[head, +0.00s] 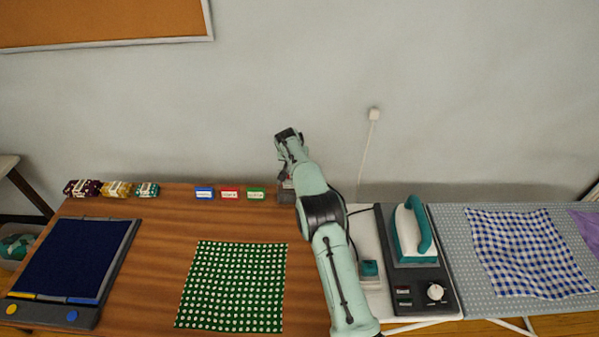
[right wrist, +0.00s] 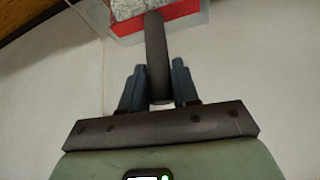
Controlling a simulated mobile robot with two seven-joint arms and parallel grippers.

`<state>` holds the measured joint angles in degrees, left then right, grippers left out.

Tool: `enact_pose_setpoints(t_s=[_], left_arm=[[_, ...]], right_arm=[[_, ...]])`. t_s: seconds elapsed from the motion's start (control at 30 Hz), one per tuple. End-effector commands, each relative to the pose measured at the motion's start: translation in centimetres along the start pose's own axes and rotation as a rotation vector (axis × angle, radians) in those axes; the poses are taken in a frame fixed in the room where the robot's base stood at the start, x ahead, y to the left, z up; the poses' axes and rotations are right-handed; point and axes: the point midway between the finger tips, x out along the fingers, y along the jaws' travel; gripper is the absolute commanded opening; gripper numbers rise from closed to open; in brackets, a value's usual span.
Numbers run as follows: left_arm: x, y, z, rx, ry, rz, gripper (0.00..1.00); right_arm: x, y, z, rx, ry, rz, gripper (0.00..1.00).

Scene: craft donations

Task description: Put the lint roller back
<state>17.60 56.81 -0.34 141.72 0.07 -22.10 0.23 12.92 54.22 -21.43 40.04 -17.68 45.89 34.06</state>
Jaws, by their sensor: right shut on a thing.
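The lint roller (right wrist: 156,42) is in my right gripper (right wrist: 157,82). In the right wrist view, the two blue-grey fingers are shut on its dark handle, and its head, with red and speckled grey parts, is cut off by the top edge. In the head view my right arm reaches up to the back edge of the wooden table, and its wrist and forearm largely hide the roller. A small dark grey object (head: 287,195), partly behind the arm, stands at that edge; I cannot tell whether the roller touches it. My left gripper is not in view.
Small blue (head: 205,193), red (head: 230,193) and green (head: 256,194) boxes stand left of the arm. A green dotted cloth (head: 232,287) lies in front. Right of the arm are an iron (head: 412,229) on its base and a checked cloth (head: 526,252).

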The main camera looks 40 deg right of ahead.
Motion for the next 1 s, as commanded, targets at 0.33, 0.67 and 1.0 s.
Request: enact_pose_setpoints(t_s=[0.33, 0.67, 1.0], left_arm=[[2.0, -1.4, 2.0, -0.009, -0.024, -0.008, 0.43], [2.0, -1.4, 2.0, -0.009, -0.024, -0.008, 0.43], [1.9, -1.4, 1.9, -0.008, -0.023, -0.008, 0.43]], right_arm=[[3.3, 0.0, 3.2, -0.002, -0.004, 0.005, 0.00], [3.5, -0.3, 3.3, 0.002, 0.000, 0.001, 0.00], [4.3, -0.2, 3.8, 0.003, -0.002, 0.003, 0.40]])
